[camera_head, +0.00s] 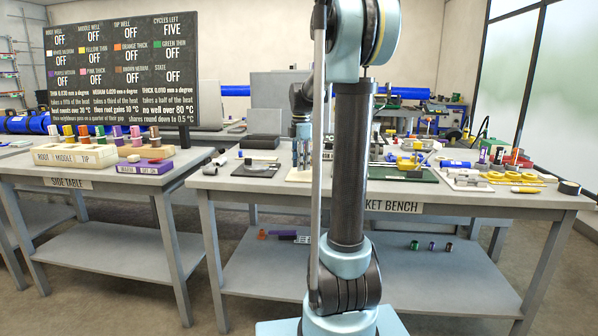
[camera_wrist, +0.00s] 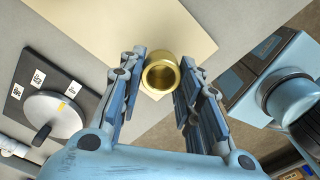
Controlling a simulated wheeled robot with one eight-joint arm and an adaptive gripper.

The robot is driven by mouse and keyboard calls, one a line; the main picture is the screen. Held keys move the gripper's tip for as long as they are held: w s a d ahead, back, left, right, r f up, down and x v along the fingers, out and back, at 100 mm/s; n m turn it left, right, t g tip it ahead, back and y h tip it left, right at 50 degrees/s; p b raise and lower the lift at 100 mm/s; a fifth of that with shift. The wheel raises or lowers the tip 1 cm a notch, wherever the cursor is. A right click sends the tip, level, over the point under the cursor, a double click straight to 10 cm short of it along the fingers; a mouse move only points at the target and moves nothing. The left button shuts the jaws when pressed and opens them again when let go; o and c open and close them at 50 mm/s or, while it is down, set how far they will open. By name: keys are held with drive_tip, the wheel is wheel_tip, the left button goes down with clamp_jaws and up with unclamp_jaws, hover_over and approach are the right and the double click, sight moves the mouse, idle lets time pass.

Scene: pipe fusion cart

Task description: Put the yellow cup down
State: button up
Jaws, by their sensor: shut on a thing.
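The yellow cup (camera_wrist: 161,59) is a small brass-yellow round cup with an open, hollow end facing the wrist camera. My gripper (camera_wrist: 161,77) is shut on it, with one finger on each side. A flat beige board (camera_wrist: 115,22) lies beneath and beyond the cup in the wrist view. I cannot tell whether the cup touches it or hangs above it.
A dark plate with a round dial (camera_wrist: 52,113) lies left of my gripper. The side table (camera_head: 70,183) holds coloured cups in blocks, below a dark status board (camera_head: 122,70).

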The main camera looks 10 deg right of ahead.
drive_tip(key=shift+f, duration=1.4)
drive_tip(key=o, duration=1.1)
drive_tip(key=shift+f, duration=0.1)
wheel_tip(320, 180, up, 12)
drive_tip(key=s+f+m+t, duration=0.1)
drive_tip(key=s+f+m, duration=0.35)
drive_tip(key=s, duration=0.45)
drive_tip(key=s+f+m, duration=0.4)
drive_tip(key=s+m, duration=0.1)
drive_tip(key=s, duration=0.5)
drive_tip(key=s+f+m, duration=0.3)
drive_tip(key=s+f, duration=0.2)
drive_tip(key=s+f+m, duration=0.4)
drive_tip(key=s+f, duration=0.1)
drive_tip(key=f, duration=0.1)
drive_tip(key=s+f+m+t, duration=0.1)
drive_tip(key=s+f+m, duration=0.2)
drive_tip(key=s+f, duration=0.2)
drive_tip(key=shift+s+f+m, duration=0.1)
drive_tip(key=shift+f+m, duration=0.25)
drive_tip(key=shift+f, duration=0.25)
